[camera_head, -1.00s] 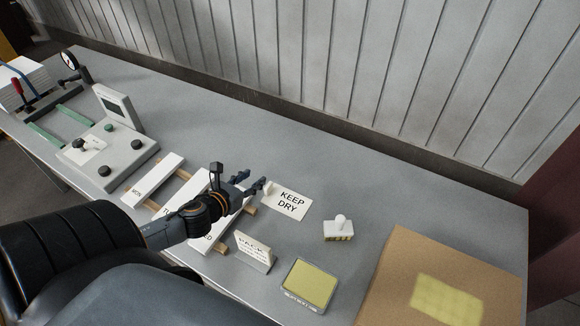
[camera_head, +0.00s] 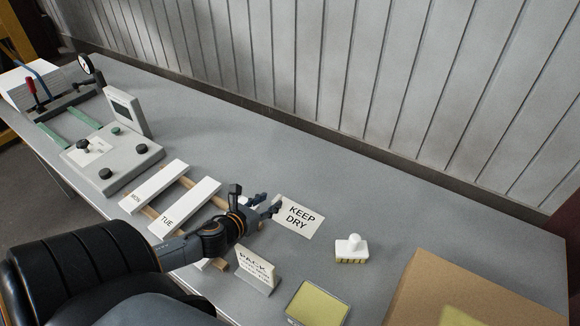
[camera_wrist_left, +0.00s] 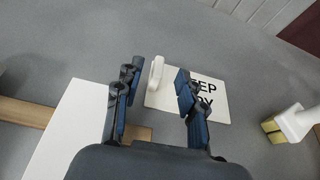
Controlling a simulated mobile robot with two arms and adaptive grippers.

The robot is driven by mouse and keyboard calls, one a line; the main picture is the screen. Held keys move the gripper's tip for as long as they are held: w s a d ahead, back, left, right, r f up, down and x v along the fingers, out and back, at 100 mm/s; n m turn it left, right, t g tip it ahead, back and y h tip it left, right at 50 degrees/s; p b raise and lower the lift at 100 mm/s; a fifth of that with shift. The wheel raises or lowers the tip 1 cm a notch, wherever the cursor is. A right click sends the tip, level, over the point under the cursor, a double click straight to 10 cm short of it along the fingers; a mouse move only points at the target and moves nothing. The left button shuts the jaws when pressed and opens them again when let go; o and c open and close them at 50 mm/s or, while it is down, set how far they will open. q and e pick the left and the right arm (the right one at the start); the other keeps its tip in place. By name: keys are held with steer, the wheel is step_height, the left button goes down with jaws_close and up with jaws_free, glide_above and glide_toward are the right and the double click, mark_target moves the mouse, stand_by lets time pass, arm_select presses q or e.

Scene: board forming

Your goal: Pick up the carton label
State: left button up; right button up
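The carton label is a white card reading KEEP DRY (camera_head: 300,217), lying flat on the grey table. In the left wrist view the card (camera_wrist_left: 214,114) has an upright white grip tab (camera_wrist_left: 155,77) at its left edge. My left gripper (camera_head: 272,206) is at the card's left end in the head view, and its fingers hide the tab there. In the left wrist view the left gripper (camera_wrist_left: 156,84) is open, with its fingers apart on either side of the tab and nothing held. The right finger covers part of the lettering. My right gripper is not in view.
A white stamp (camera_head: 351,249) stands right of the card. A PACK sign (camera_head: 256,269), a yellow pad (camera_head: 318,305) and a cardboard carton (camera_head: 480,285) are nearer the front. White MON and TUE boards (camera_head: 186,207) lie on wooden strips at left. The table behind the card is clear.

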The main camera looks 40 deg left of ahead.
mark_target(278, 196)
arm_select(q)
steer(key=p+x, duration=0.1)
steer(key=x, duration=0.5)
steer(key=shift+w, duration=0.15)
jaws_close()
